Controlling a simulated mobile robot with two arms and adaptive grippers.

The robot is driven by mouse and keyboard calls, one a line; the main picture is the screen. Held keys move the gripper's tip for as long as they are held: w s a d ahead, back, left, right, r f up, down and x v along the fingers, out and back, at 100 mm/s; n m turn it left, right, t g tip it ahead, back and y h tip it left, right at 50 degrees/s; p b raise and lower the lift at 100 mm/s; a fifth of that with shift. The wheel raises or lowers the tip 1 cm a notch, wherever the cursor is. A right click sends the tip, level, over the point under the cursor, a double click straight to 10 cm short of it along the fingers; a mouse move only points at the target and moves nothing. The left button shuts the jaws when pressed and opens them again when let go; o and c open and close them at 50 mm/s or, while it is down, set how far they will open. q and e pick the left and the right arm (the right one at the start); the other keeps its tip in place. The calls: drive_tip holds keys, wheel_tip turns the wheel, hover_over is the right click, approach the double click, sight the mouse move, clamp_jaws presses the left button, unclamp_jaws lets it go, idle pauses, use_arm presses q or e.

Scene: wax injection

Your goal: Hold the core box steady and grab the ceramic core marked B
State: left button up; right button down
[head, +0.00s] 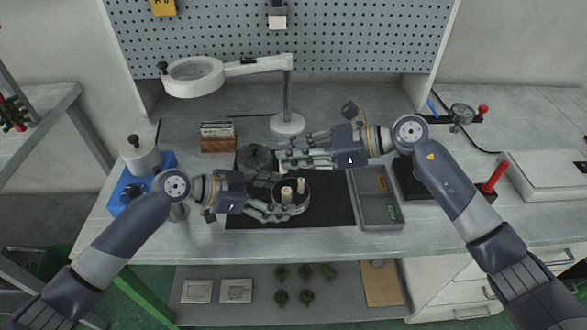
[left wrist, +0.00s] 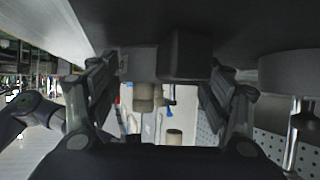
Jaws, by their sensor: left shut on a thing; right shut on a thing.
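The core box (head: 291,207) is a dark round open container on the black mat. Two pale ceramic cores stand in it, one at the left front (head: 286,195) and one at the right back (head: 301,185). I cannot read any mark on them. My left gripper (head: 284,211) is shut on the box at its near left side. My right gripper (head: 283,155) is behind and above the box, its fingers pointing left.
A dark round ribbed object (head: 256,157) stands behind the box, close to the right fingertips. A magnifier lamp (head: 288,122) and a brown card holder (head: 217,144) stand behind. A blue stand (head: 128,188) is at left.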

use_arm(q)
drive_tip(key=shift+a+f, duration=0.1)
drive_tip(key=shift+f, duration=0.1)
drive_tip(key=o, duration=0.9)
drive_tip(key=shift+w, duration=0.2)
use_arm(e)
drive_tip(key=shift+w+r, duration=0.2)
drive_tip(key=shift+r, duration=0.8)
use_arm(q)
drive_tip(key=shift+r, duration=0.1)
use_arm(e)
drive_tip(key=shift+s+r, duration=0.1)
use_arm(q)
drive_tip(key=v, duration=1.2)
drive_tip(key=shift+s, duration=0.2)
use_arm(e)
drive_tip(key=shift+s, duration=0.1)
